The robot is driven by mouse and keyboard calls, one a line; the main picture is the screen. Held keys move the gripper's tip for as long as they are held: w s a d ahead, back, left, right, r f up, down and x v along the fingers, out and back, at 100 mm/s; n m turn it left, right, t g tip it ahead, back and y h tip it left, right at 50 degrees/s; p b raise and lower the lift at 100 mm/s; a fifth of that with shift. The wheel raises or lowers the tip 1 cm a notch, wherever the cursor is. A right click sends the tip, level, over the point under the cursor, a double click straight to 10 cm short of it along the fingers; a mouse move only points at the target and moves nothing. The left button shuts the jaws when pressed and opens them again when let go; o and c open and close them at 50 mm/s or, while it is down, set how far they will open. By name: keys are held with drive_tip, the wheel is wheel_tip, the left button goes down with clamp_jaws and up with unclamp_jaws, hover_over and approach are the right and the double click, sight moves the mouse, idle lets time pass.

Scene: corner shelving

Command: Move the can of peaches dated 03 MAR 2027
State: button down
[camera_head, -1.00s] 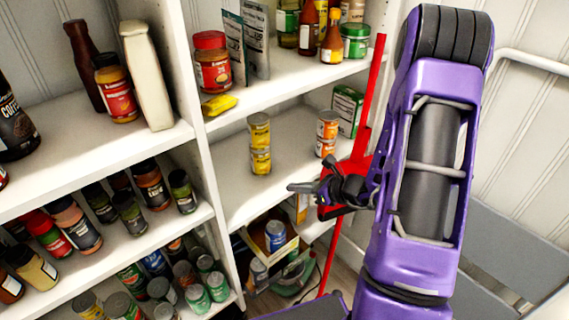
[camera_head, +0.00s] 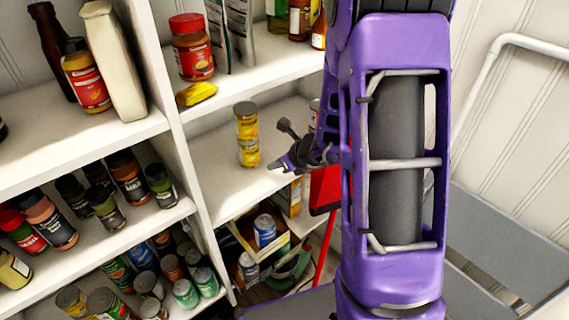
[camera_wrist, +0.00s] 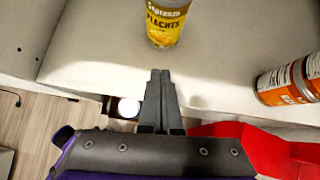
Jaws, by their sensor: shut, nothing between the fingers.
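Two yellow cans are stacked on the middle shelf in the head view, an upper can (camera_head: 246,122) and a lower can (camera_head: 249,153). In the wrist view a yellow can labelled peaches (camera_wrist: 167,20) stands ahead of the fingers, its top cut off by the frame. No date can be read on any can. My gripper (camera_head: 278,166) is shut and empty, just right of the lower can and apart from it. In the wrist view the closed fingertips (camera_wrist: 160,74) lie below the can at the shelf's front edge.
An orange can (camera_wrist: 291,80) stands to the right on the same shelf, mostly hidden by my arm in the head view. A red object (camera_head: 323,188) is below my gripper. A yellow packet (camera_head: 196,93) lies on the shelf above. Shelf space around the yellow cans is clear.

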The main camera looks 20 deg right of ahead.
sight(247, 148)
drive_tip(key=w, duration=0.1)
drive_tip(key=w+a+f, duration=0.1)
drive_tip(key=w, duration=0.1)
drive_tip(key=w+a, duration=0.1)
drive_tip(key=w, duration=0.1)
drive_tip(key=shift+a+f+p, duration=0.2)
drive_tip(key=shift+a+p, duration=0.05)
drive_tip(key=shift+p, duration=0.05)
drive_tip(key=w+a, duration=0.1)
drive_tip(key=w, duration=0.1)
drive_tip(key=w+a, duration=0.1)
drive_tip(key=w, duration=0.1)
drive_tip(key=w+a, duration=0.1)
drive_tip(key=w, duration=0.1)
idle(0.3)
